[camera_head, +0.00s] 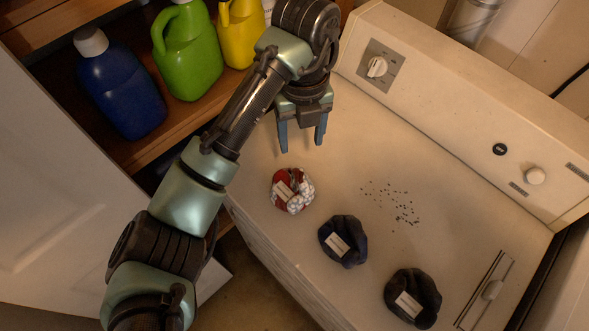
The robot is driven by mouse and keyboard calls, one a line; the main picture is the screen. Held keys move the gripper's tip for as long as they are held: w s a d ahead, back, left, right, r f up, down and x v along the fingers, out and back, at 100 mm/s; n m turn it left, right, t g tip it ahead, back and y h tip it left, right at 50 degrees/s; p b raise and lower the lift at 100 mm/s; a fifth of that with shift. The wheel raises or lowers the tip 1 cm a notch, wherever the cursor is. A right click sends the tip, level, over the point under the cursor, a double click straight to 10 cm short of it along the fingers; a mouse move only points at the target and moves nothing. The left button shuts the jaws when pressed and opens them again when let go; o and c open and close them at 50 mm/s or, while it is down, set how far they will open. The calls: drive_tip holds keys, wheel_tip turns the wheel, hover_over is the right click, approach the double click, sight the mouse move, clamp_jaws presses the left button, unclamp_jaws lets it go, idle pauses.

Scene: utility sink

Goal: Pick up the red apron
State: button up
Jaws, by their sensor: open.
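A crumpled red and white cloth bundle (293,191) with a pale label lies on the white machine top near its front left edge. It is the only red cloth in view, so I take it as the red apron. My gripper (302,147) points down with its two fingers apart and nothing between them. It is just behind the red bundle in the picture, apart from it. How high the fingertips are above the top is hard to tell.
Two dark cloth bundles (343,241) (413,298) with labels lie to the right along the front of the machine top (440,180). Small dark specks lie mid-top. A control panel with knobs (377,67) rises behind. Blue (118,85), green (187,50) and yellow jugs stand on a shelf at left.

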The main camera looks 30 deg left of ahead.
drive_tip(key=b, duration=0.3)
hover_over(300, 170)
drive_tip(key=f, duration=0.6)
drive_tip(key=shift+s+d+f, duration=0.15)
drive_tip(key=shift+d+f, duration=0.05)
drive_tip(key=shift+f, duration=0.2)
drive_tip(key=shift+a+f+p, duration=0.2)
drive_tip(key=shift+f+p, duration=0.15)
drive_tip(key=shift+f, duration=2.2)
clamp_jaws()
